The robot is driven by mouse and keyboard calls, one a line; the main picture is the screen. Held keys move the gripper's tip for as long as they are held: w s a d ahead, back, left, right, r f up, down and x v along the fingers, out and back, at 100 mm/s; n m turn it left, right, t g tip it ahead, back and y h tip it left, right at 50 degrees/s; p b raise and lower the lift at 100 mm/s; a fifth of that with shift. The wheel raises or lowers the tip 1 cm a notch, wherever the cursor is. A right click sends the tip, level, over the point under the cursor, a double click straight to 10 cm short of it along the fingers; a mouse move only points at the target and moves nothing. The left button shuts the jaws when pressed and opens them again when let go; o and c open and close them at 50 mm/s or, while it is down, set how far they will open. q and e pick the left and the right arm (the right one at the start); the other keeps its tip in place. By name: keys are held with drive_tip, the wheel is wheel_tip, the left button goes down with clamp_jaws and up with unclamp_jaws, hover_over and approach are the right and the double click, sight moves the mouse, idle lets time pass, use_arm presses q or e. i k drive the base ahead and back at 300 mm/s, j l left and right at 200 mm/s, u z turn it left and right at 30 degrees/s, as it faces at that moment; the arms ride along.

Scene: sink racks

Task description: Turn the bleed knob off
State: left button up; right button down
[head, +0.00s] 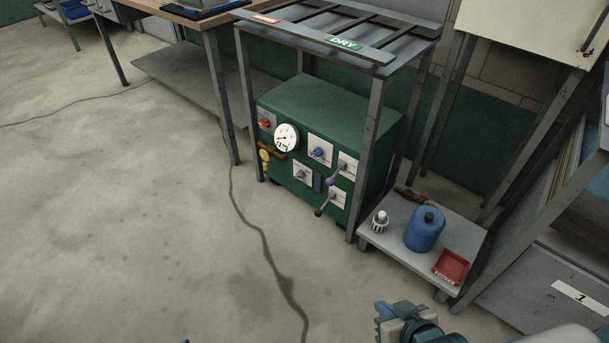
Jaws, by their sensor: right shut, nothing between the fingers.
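A green machine (325,105) stands on the floor under a metal rack. Its front carries a white round gauge (286,137), a red knob (264,123), a blue knob (318,152), grey knobs on white plates (301,175) and a purple-tipped lever (330,182). The plate labels are too small to read, so I cannot tell which is the bleed knob or how it is set. My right gripper (381,310) is shut and empty at the bottom edge, well short of the machine. Only a small blue tip, perhaps my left gripper (185,341), shows at the bottom edge.
A low grey platform (385,238) right of the machine holds a blue jug (424,229), a red tray (451,266) and a small white-topped item (380,221). Rack legs (366,160) stand before the machine. A dark cable (265,235) crosses the floor. Open floor lies left.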

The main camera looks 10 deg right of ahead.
sight(301, 174)
drive_tip(key=i+j, duration=0.1)
drive_tip(key=j, duration=0.65)
drive_tip(key=j+z, duration=0.1)
drive_tip(key=j, duration=0.6)
drive_tip(key=z, duration=1.45)
drive_tip(key=i+j, duration=0.05)
drive_tip(key=j, duration=0.05)
